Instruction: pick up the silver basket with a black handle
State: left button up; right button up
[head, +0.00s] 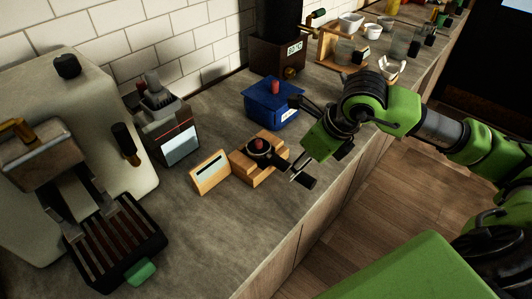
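A small round holder with a black handle (304,181) sits on a light wooden stand (246,176) near the counter's front edge. Its round head (259,148) has a dark rim and something reddish in the middle. The handle points right, toward the edge. Whether the head is silver is too small to tell. My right gripper (294,140) comes in from the right with its fingers spread wide and nothing between them. Its lower finger is close to the handle in the picture; whether they touch cannot be told. My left gripper is not in view.
A blue box (271,105) with a red knob stands just behind the stand, near my upper finger. A small wooden block (210,172) with a white label is to the left. A grinder and espresso machine (110,110) fill the left. Cups stand farther back right.

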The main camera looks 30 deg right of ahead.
aim_at(280, 164)
jog(key=shift+x, duration=1.15)
jog(key=shift+w+f, duration=0.2)
jog(key=shift+f, duration=0.05)
jog(key=shift+s, duration=0.1)
grip_shut()
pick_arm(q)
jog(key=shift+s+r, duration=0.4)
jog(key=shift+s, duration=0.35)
pick_arm(e)
jog(key=shift+r, duration=0.1)
jog(key=shift+r, duration=0.1)
